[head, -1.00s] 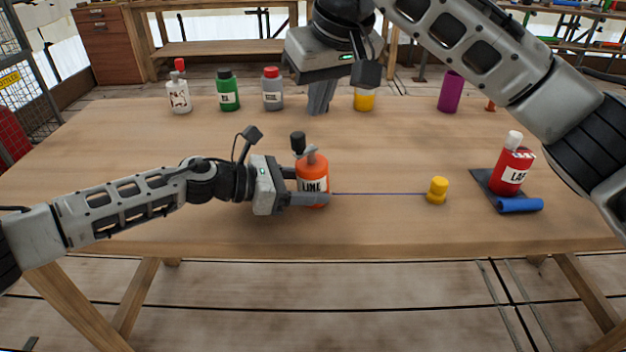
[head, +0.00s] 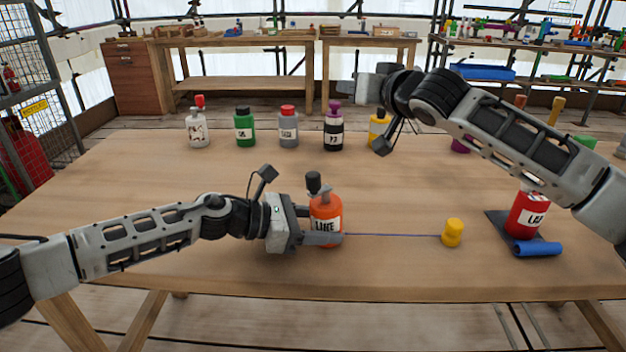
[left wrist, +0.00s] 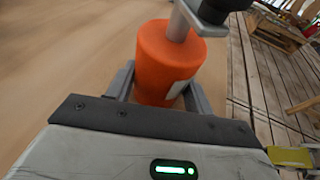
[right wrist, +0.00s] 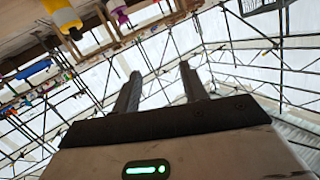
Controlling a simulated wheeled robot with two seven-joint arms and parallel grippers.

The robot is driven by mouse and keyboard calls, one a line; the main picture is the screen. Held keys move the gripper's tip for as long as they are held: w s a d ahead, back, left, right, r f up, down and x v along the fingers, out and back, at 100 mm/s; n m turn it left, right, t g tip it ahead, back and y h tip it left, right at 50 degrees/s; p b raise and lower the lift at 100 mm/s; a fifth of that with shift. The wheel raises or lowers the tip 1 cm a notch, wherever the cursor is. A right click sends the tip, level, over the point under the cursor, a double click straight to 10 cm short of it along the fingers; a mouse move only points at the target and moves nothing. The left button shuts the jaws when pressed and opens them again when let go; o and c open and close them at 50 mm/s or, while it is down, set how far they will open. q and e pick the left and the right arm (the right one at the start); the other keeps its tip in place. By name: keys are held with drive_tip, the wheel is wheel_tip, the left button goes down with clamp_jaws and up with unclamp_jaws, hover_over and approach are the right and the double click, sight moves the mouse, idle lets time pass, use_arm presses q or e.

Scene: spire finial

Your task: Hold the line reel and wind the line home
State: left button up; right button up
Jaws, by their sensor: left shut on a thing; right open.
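The line reel (head: 326,212) is an orange bottle-shaped body labelled LINE, with a grey crank and a dark knob (head: 313,183) on top. It stands upright on the table. My left gripper (head: 322,238) is shut around its lower body; the orange body (left wrist: 168,62) also shows between the fingers in the left wrist view. A thin blue-purple line (head: 395,235) runs right from the reel to a small yellow piece (head: 452,233) on the table. My right gripper (right wrist: 160,88) is open and empty, raised above the table; in the head view its fingers are hard to make out.
Several bottles, including a green one (head: 245,127), stand along the table's back edge. At the right a red bottle (head: 527,213) stands on a dark mat, with a blue roll (head: 537,249) in front. The table (head: 200,270) is clear between reel and back bottles.

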drive_tip(key=d+n+t+y, duration=0.1)
drive_tip(key=n+g+y, duration=1)
drive_tip(key=n+g, duration=0.3)
approach(313, 180)
drive_tip(key=a, duration=0.3)
drive_tip(key=w+a, duration=0.1)
drive_tip(key=a, duration=0.2)
drive_tip(key=w+a, duration=0.1)
drive_tip(key=a, duration=0.3)
drive_tip(key=shift+w+f, duration=0.2)
drive_tip(key=shift+f, duration=0.05)
drive_tip(key=shift+c, duration=0.2)
clamp_jaws()
